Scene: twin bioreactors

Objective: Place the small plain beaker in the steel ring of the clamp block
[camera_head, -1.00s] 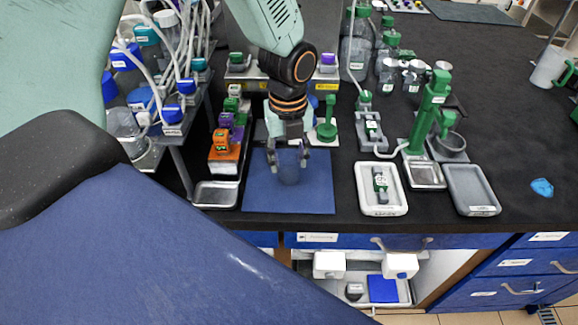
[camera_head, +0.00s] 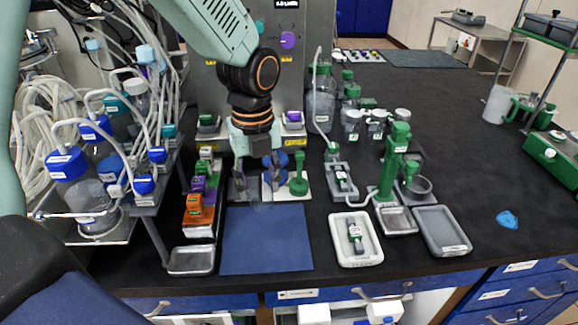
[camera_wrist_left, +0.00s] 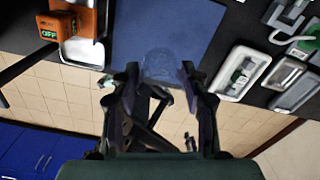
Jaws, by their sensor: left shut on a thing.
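My left gripper (camera_head: 258,188) is shut on a small clear beaker (camera_wrist_left: 162,66) and holds it above the far edge of the blue mat (camera_head: 265,240). In the left wrist view the beaker sits between the two fingers; in the head view it is faint and partly covered by them. A green clamp post (camera_head: 394,160) stands to the right, with a grey metal ring (camera_head: 418,187) beside it, apart from the gripper. The ring looks empty. My right gripper is not in view.
A white tray with a green-marked item (camera_head: 355,257), a small steel tray (camera_head: 397,221) and a grey tray (camera_head: 442,232) lie at the front right. A green stand (camera_head: 299,175) is close right of the gripper. An orange block (camera_head: 195,208) is left. The mat is clear.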

